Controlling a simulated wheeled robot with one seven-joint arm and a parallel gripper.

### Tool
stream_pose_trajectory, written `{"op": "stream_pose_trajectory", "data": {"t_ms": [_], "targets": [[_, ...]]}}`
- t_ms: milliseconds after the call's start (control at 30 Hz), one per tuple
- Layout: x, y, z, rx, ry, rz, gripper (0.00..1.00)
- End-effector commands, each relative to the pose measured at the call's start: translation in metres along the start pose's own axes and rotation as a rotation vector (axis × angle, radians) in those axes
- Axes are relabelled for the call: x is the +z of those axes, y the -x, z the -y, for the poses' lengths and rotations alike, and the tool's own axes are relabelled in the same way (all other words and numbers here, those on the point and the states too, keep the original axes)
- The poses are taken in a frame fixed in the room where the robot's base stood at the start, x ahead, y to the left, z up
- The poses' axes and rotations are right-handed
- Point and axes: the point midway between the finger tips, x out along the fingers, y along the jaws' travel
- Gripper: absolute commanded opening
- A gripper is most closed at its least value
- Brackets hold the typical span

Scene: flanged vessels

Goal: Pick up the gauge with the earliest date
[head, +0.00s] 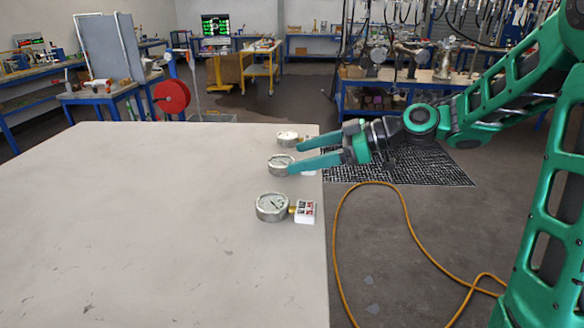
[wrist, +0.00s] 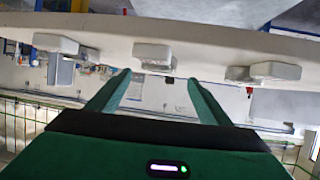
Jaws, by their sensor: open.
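Three round gauges with pale dials lie on the table near its right edge in the head view: a near one (head: 271,207), a middle one (head: 280,164) and a far one (head: 288,138). The near gauge has a brass stem and a white block (head: 305,211) with red and dark marks. The dates are too small to read. My gripper (head: 294,159) is open and empty, its fingertips close to the middle gauge and partly hiding the far gauge's block. In the wrist view a white block (wrist: 153,54) shows beyond and between my fingertips (wrist: 157,79).
The broad pale table (head: 150,220) is bare to the left of the gauges. Its right edge runs close beside them. An orange cable (head: 405,215) lies on the floor to the right. More white blocks show at the left (wrist: 56,43) and right (wrist: 275,71) of the wrist view.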

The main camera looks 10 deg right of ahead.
Motion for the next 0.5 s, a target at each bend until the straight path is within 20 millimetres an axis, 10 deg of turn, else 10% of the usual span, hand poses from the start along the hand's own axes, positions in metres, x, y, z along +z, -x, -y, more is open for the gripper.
{"op": "stream_pose_trajectory", "data": {"t_ms": [500], "targets": [[0.004,-0.045,-0.003,-0.001,0.0,0.001,0.72]]}}
